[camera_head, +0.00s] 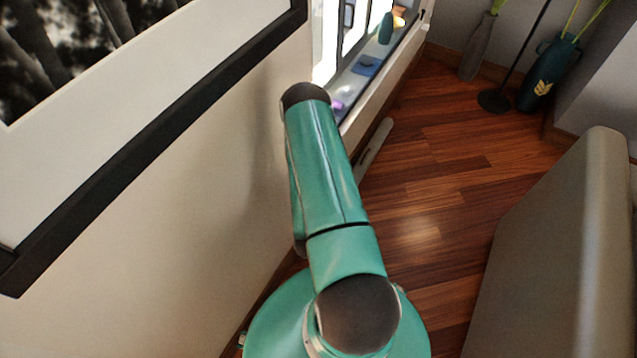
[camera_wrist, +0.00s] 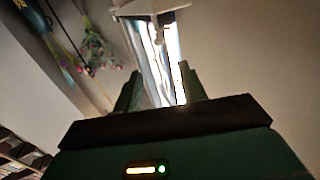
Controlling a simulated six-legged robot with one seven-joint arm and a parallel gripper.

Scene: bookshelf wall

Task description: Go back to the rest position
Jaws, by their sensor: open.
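My gripper (camera_wrist: 160,82) shows in the wrist view, with its two dark fingers apart and nothing held between them. A bright window (camera_wrist: 158,60) is seen beyond the gap between the fingers. In the head view my teal arm rises from its base at the bottom middle and reaches up toward the window sill, close to the left wall. The gripper itself is hidden in the head view.
A black-framed picture (camera_head: 165,118) hangs on the left wall. The window sill (camera_head: 398,72) holds small items, including a blue object (camera_head: 367,65). A grey padded piece of furniture (camera_head: 565,240) stands at right. Vases (camera_head: 548,75) stand at the back. Wooden floor (camera_head: 440,190) between is mostly clear.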

